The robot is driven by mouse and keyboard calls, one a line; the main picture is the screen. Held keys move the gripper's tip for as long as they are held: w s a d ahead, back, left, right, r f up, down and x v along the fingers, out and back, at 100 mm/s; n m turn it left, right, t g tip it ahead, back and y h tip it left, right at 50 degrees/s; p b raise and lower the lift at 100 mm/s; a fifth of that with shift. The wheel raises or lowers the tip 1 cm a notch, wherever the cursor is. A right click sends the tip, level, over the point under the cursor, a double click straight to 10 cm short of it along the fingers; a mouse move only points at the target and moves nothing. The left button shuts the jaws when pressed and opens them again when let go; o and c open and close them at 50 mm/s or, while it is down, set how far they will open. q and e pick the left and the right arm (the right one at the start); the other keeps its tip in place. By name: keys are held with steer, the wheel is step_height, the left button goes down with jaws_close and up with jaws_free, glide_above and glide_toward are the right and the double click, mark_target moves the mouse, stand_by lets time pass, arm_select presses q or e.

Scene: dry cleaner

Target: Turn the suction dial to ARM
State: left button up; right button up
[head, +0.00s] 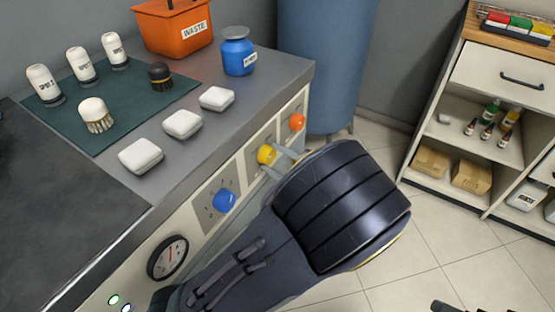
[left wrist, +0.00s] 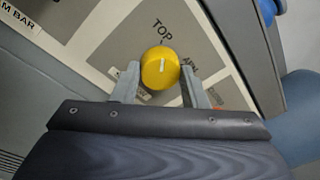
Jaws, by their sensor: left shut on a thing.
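The yellow dial (left wrist: 161,68) sits on a grey panel plate with TOP printed above it and what reads as ARM to its right. Another label at its lower left is mostly hidden by a finger. A short white mark on the dial's face runs nearly straight up toward TOP. My left gripper (left wrist: 160,88) has its two fingers on either side of the dial, shut on it. In the head view the yellow dial (head: 266,155) shows past my left gripper (head: 282,162). A dark shape at the bottom right edge may be my right gripper; its fingers cannot be made out.
A blue dial (head: 224,201) and an orange dial (head: 297,122) flank the yellow one on the counter's front. A gauge (head: 168,257) is nearer. White pads, brushes, bottles, an orange waste bin (head: 175,28) and a blue jar (head: 238,55) stand on top. Shelves (head: 480,130) are right.

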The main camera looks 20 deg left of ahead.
arm_select(q)
steer(key=shift+r+p, duration=0.15)
steer(key=shift+p, duration=0.3)
steer(key=m+p, duration=0.5)
steer(key=p, duration=0.2)
steer(key=m+g+p, duration=0.1)
steer(key=m+p, duration=0.4)
steer(key=p, duration=0.3)
steer(key=shift+w+r+h, duration=0.1)
steer(key=shift+r+h, duration=0.1)
steer(key=shift+h, duration=0.2)
steer(key=m+p, duration=0.3)
steer(key=shift+f+m, duration=0.1)
steer(key=shift+m, duration=0.2)
steer(key=shift+w+d+f+m+g+p, duration=0.1)
steer(key=shift+m+g+p, duration=0.15)
steer(key=shift+m+p, duration=0.4)
steer(key=shift+f+m+g+p, duration=0.1)
steer(key=shift+m+g+p, duration=0.15)
steer(key=shift+m, duration=0.7)
steer(key=o, duration=1)
steer(key=shift+r, duration=0.1)
steer(key=shift+c, duration=0.2)
steer(key=s+d+b, duration=0.1)
steer(key=d, duration=0.6)
steer(key=shift+d+r, duration=0.35)
steer(key=shift+r, duration=0.05)
